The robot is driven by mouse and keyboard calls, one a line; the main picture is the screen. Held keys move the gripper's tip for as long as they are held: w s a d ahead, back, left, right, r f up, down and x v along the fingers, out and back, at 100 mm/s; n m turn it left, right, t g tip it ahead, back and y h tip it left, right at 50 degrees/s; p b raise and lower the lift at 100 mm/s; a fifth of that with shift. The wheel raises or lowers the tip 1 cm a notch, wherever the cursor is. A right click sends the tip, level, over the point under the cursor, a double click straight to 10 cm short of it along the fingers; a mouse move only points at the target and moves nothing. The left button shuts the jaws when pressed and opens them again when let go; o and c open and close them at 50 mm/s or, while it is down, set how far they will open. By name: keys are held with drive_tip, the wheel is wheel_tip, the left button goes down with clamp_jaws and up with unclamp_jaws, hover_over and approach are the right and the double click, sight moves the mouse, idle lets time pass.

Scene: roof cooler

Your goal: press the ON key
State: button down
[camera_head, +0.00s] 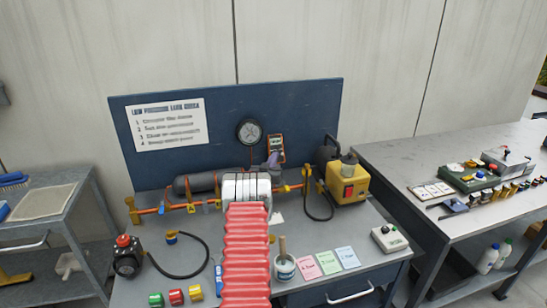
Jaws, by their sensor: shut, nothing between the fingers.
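My arm, in a red ribbed sleeve, reaches up the middle of the view over the bench. My gripper (273,160), a small grey-purple shape beyond the white block at the arm's end, looks shut and empty. It is at the lower part of an orange handheld instrument (277,143) in front of the blue back panel. The instrument's keys are too small to read, and its lower part is partly covered. I cannot make out an ON key or tell whether the fingertips touch the instrument.
Orange pipework (150,211) and a dark cylinder (195,185) run behind the arm. A yellow pump (348,184) stands right. A brush pot (284,267), coloured cards (327,261) and a white box (389,238) are at front right. A round gauge (249,131) is on the panel.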

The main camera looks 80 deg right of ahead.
drive_tip(key=shift+s+a, duration=0.1)
drive_tip(key=shift+a, duration=0.05)
drive_tip(key=a, duration=0.1)
drive_tip(key=s+a+r, duration=0.2)
drive_tip(key=shift+a+r, duration=0.15)
drive_tip(key=shift+a, duration=0.15)
idle(0.5)
idle(0.6)
